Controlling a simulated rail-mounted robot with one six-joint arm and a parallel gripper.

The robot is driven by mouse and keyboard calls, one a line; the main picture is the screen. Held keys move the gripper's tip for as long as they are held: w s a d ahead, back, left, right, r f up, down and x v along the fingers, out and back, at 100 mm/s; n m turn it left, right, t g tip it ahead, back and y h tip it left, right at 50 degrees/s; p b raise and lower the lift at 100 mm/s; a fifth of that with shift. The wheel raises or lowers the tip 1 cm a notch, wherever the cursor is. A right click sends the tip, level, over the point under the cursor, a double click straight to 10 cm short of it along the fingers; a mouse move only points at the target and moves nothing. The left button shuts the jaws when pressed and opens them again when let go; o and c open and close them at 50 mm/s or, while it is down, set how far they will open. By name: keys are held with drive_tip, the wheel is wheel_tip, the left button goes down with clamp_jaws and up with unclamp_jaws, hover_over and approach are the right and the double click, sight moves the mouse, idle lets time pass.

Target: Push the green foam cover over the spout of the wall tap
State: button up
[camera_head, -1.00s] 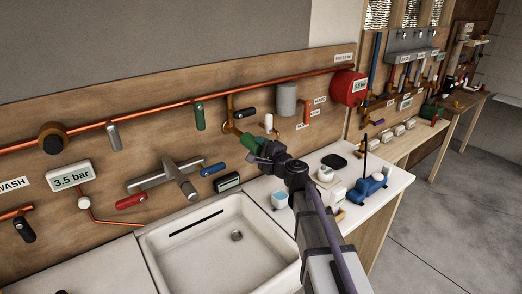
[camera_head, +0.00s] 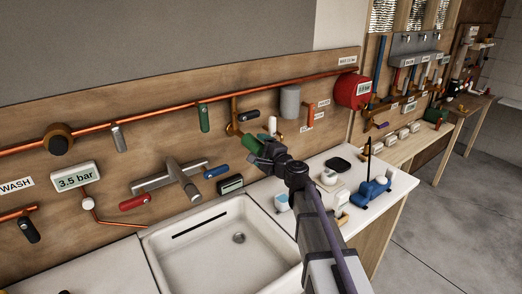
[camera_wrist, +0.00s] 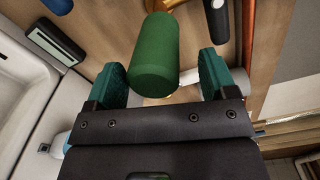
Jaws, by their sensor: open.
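The green foam cover (camera_head: 249,141) is a short cylinder at the brass wall tap (camera_head: 232,128), below the tap's black handle (camera_head: 249,115). In the wrist view the cover (camera_wrist: 155,52) lies between my jaws with its rounded end toward me. My gripper (camera_wrist: 161,64) is open, with a teal-padded finger on each side and visible gaps to the cover. In the head view my gripper (camera_head: 268,152) is just right of the cover. The spout is hidden, so I cannot tell how far the cover sits over it.
The sink (camera_head: 220,250) is below left and a dark display (camera_head: 230,184) is on the wall beside it. The white counter (camera_head: 335,215) holds small items and a blue device (camera_head: 372,190).

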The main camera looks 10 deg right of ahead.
drive_tip(key=v, duration=1)
drive_tip(key=shift+s, duration=0.35)
drive_tip(key=shift+d, duration=0.15)
drive_tip(key=s+a+f+n+g, duration=0.5)
drive_tip(key=s+f+n+g, duration=0.3)
drive_tip(key=f+n+g, duration=0.15)
drive_tip(key=s+d+f+n+g+h, duration=0.2)
drive_tip(key=s+f+n+g+h, duration=0.4)
drive_tip(key=s, duration=0.5)
drive_tip(key=shift+s+d+f+g+h, duration=0.35)
drive_tip(key=shift+s+f+g+h, duration=0.1)
drive_tip(key=shift+f+h, duration=0.35)
